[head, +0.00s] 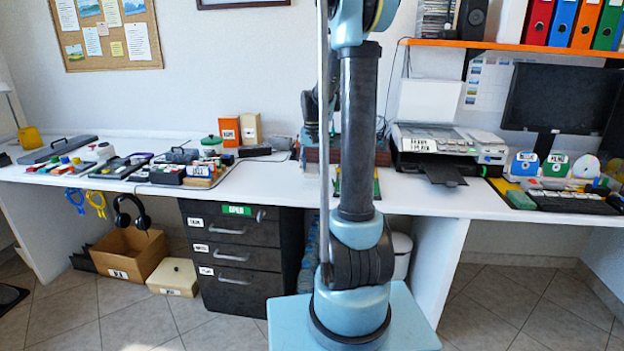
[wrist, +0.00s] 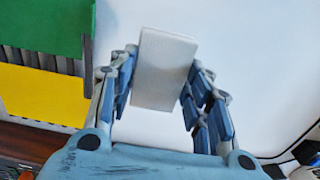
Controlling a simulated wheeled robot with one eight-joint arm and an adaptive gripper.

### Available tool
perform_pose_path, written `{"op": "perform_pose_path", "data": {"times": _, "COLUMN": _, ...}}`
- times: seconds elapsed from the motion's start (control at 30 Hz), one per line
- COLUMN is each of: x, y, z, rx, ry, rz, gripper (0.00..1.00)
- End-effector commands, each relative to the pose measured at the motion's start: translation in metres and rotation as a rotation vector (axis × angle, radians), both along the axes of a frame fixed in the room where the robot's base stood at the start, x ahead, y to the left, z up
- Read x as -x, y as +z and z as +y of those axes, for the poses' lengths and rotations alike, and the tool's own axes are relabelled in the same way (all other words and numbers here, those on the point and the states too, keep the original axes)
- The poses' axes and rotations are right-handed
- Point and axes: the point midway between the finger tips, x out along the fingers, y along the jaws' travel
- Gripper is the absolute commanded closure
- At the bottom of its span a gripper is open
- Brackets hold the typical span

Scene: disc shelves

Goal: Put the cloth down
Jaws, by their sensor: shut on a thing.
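My gripper (wrist: 160,88) shows in the wrist view with its two blue fingers on either side of a white, flat, rectangular piece, which I take to be the cloth (wrist: 165,66). The fingers are shut on it, and it stands out past the fingertips. Below it is a white surface (wrist: 245,50); I cannot tell whether the cloth touches it.
Left of the gripper in the wrist view are a green panel (wrist: 50,25) and a yellow panel (wrist: 42,95), close to the left finger. A dark cable runs at lower right. In the head view a printer (head: 432,142) stands on the long white desk (head: 430,205).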

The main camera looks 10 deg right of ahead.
Motion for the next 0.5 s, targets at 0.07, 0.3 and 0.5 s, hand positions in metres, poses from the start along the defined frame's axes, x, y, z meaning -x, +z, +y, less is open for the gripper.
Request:
{"op": "perform_pose_path", "data": {"times": 0.07, "x": 0.000, "y": -0.007, "z": 0.000, "rx": 0.000, "ry": 0.000, "rz": 0.000, "gripper": 0.74}}
{"op": "perform_pose_path", "data": {"times": 0.3, "x": 0.000, "y": -0.036, "z": 0.000, "rx": 0.000, "ry": 0.001, "rz": 0.000, "gripper": 0.74}}
{"op": "perform_pose_path", "data": {"times": 0.5, "x": 0.000, "y": -0.041, "z": 0.000, "rx": 0.000, "ry": 0.000, "rz": 0.000, "gripper": 0.74}}
